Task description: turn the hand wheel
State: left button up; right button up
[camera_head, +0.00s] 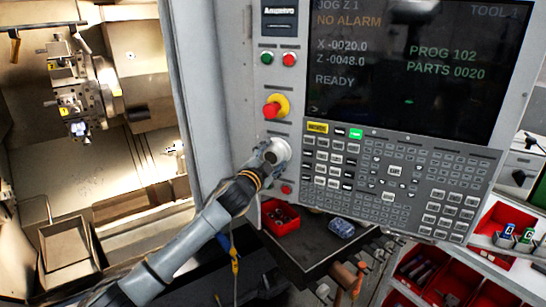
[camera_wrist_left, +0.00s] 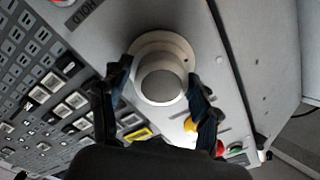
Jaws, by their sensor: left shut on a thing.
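The hand wheel (camera_head: 279,148) is a round light-grey knob on the control panel, left of the keypad. In the left wrist view the hand wheel (camera_wrist_left: 161,82) shows a wide base disc and a knob standing out from it. My left gripper (camera_head: 266,158) is at the wheel, with its arm coming up from the lower left. In the left wrist view my left gripper (camera_wrist_left: 158,95) has one dark finger on each side of the knob, shut on it. The fingers partly cover the wheel's edge. My right gripper is in neither view.
The panel's screen (camera_head: 408,60) shows NO ALARM and READY. A red emergency button (camera_head: 272,109) on a yellow base sits just above the wheel. The keypad (camera_head: 392,180) is close on its right. A red bin (camera_head: 281,219) lies below. The open lathe (camera_head: 90,95) is at left.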

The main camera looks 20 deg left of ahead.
pick_arm(q)
jog(key=shift+m, duration=1.2)
jog(key=o, duration=0.9)
jog(key=shift+s, duration=0.15)
jog(key=shift+s+f, duration=0.1)
jog(key=shift+s, duration=0.25)
jog(key=s, duration=0.3)
jog(key=s+a, duration=0.1)
jog(key=s, duration=0.7)
jog(key=shift+a, duration=0.25)
